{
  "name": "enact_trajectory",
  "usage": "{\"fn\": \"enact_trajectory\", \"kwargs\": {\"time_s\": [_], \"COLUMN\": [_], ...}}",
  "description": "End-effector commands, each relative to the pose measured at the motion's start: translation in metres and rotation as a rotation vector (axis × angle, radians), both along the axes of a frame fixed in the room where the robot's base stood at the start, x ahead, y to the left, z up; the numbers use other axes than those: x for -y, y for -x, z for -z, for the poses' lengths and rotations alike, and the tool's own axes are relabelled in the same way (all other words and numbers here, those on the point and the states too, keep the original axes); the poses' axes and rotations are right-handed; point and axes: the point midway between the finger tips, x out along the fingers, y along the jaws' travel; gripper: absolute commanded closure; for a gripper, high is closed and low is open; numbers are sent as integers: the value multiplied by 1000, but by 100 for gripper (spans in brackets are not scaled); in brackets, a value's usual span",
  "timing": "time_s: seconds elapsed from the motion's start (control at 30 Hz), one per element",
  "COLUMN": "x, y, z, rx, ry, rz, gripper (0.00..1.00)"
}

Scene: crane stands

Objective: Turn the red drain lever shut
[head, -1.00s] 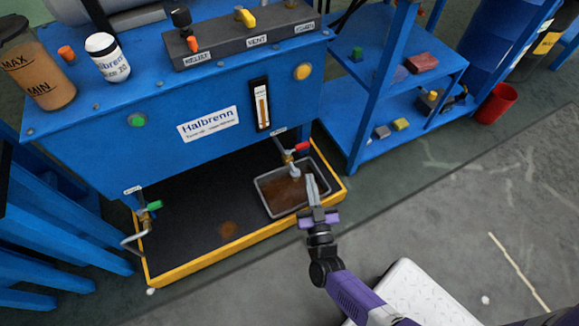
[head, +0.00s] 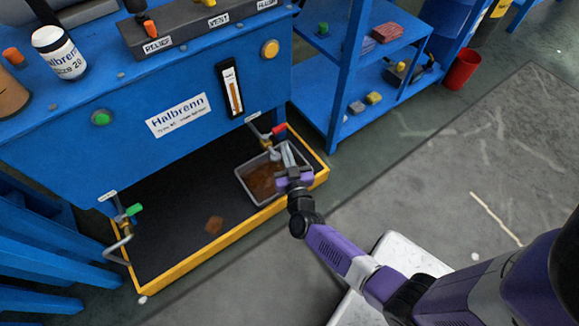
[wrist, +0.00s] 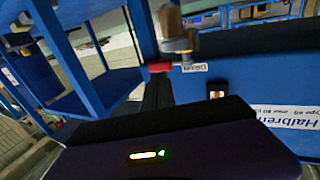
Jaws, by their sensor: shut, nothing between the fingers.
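The red drain lever (head: 279,130) sits on a small brass tap under the right end of the blue tank, above a grey pan (head: 244,184) holding brown liquid. In the wrist view the red lever (wrist: 160,67) points left from the tap, beside a DRAIN label (wrist: 194,68). My gripper (head: 287,154) is just below and in front of the lever in the head view, fingers up over the pan, apparently apart from it. Its fingers are closed and empty.
A green-handled tap (head: 133,210) is at the tank's left end. The yellow-edged tray (head: 222,237) lies below. A blue shelf (head: 376,104) with small items stands to the right, with a red bucket (head: 461,69) beyond. The grey floor at the right is open.

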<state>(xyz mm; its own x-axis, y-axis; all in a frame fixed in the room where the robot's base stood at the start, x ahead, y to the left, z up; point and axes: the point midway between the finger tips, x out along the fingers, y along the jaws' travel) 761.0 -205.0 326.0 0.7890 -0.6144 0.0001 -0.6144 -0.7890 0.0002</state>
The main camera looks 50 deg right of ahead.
Motion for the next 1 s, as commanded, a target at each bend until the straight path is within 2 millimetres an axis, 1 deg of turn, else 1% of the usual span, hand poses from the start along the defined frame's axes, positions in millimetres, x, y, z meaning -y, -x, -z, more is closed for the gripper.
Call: {"fn": "enact_trajectory", "kwargs": {"time_s": [0.03, 0.1, 0.23, 0.67, 0.83, 1.0], "x": [5, 10, 15, 18, 35, 42], "y": [-6, -12, -19, -22, -29, -33], "z": [3, 2, 1, -1, -2, 0], "rx": [2, 2, 0, 0, 1, 0], "ry": [0, 0, 0, 0, 1, -1], "rz": [1, 1, 0, 1, 2, 1], "gripper": [100, 100, 100, 100, 100, 100]}}
